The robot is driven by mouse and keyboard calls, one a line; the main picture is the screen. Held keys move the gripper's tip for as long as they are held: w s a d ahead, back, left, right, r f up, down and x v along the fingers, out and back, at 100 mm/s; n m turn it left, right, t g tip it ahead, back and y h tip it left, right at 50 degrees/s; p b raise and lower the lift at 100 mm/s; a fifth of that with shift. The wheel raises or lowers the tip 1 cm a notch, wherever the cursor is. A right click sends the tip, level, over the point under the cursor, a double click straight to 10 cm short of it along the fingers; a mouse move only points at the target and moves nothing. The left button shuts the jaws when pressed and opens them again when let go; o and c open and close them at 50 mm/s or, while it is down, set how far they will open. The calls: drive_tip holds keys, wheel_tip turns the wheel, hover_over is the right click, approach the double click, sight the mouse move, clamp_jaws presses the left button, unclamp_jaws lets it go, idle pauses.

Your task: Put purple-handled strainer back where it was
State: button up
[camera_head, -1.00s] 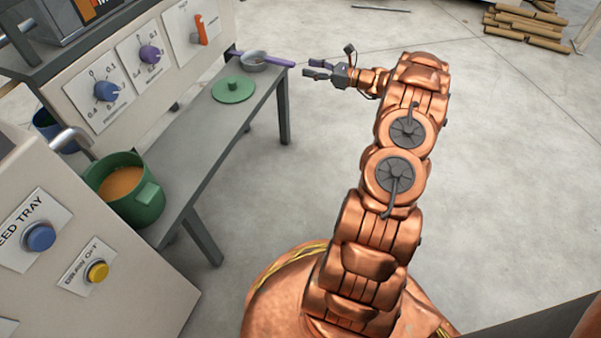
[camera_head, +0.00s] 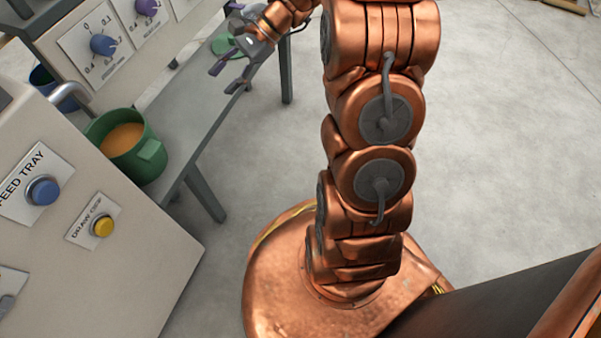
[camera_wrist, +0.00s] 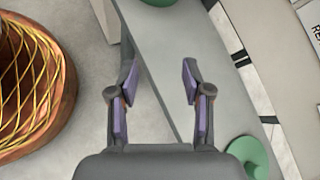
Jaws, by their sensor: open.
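The purple-handled strainer is mostly hidden behind my wrist at the top edge of the head view. Only a small purple bit (camera_head: 236,5) that looks like part of it shows at the far end of the bench. It does not show in the wrist view. My gripper (camera_head: 223,79) is open and empty above the grey bench (camera_head: 186,110), nearer than the green lid (camera_head: 221,44). In the wrist view my open gripper (camera_wrist: 160,72) has two spread fingers with purple pads, with only bench and floor between them.
A green pot (camera_head: 150,160) with orange contents stands at the near end of the bench; its edge shows atop the wrist view (camera_wrist: 158,2). The lid lies lower right there (camera_wrist: 252,155). Panels with knobs (camera_head: 103,44) and buttons line the left.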

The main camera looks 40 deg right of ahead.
drive_tip(key=s+a+r+n+g+h, duration=0.1)
drive_tip(key=s+a+n+g+h, duration=0.25)
drive_tip(key=s, duration=0.55)
drive_tip(key=s+d+n+g+h, duration=0.1)
drive_tip(key=s+n+h, duration=0.6)
drive_tip(key=s, duration=1.5)
drive_tip(key=n, duration=0.4)
drive_tip(key=shift+s+r+n, duration=0.15)
drive_tip(key=shift+s+n, duration=0.1)
drive_tip(key=shift+n, duration=0.1)
drive_tip(key=shift+d, duration=0.1)
wheel_tip(320, 180, up, 43)
drive_tip(key=t+p, duration=0.1)
drive_tip(key=p, duration=3.9)
drive_tip(key=shift+s, duration=0.15)
